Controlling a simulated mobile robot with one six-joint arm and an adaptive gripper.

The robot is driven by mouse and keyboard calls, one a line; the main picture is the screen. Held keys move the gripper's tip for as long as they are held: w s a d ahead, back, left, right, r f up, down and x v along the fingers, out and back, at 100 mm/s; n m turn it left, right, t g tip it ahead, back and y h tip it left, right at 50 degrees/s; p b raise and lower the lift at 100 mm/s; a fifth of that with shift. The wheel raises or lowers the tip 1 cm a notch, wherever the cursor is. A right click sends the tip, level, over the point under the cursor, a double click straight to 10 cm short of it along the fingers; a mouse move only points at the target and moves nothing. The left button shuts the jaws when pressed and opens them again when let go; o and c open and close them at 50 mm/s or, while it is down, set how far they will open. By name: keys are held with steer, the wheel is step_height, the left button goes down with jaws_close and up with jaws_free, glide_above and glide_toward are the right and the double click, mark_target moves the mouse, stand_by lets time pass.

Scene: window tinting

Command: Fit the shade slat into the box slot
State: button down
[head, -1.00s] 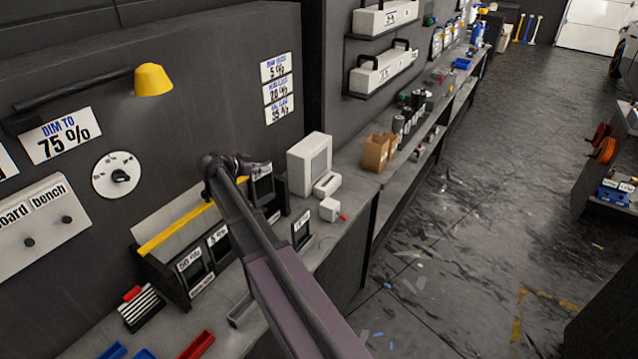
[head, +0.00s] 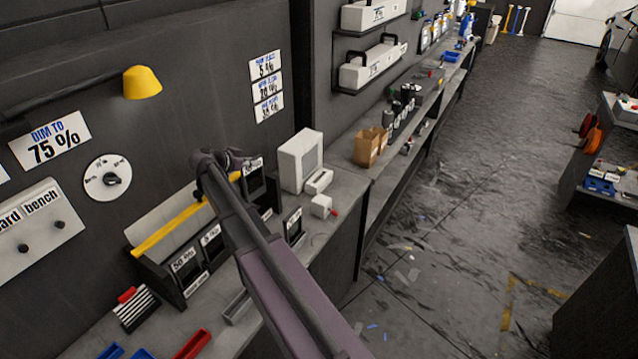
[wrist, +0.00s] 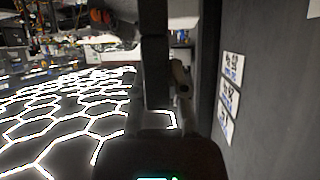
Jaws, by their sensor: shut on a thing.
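My gripper (head: 238,160) is above the far end of the box (head: 165,275), partly hidden by my arm. The box is long and dark, with labelled windows in front and a yellow bar (head: 175,226) along its top. A dark framed panel with a white label, seemingly the shade slat (head: 256,182), hangs just beneath my gripper; its lower edge and any contact with a slot are unclear. In the wrist view a dark upright bar (wrist: 155,60) stands before my gripper; I cannot tell whether it is the slat or a finger.
A white monitor-like unit (head: 300,160) stands just right of the box. A labelled dark stand (head: 295,226) is in front. A yellow lamp (head: 142,82) juts from the wall at left. Red and blue trays (head: 192,344) lie at the bench front.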

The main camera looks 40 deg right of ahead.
steer(key=shift+n+t+y, duration=0.3)
steer(key=shift+n+t, duration=0.6)
steer(key=r+p, duration=0.2)
steer(key=r, duration=0.1)
steer(key=r+p, duration=0.3)
steer(key=shift+s+a+r+p, duration=0.15)
steer(key=shift+s+r+p, duration=0.05)
steer(key=shift+r+p, duration=0.1)
steer(key=shift+s+f, duration=0.1)
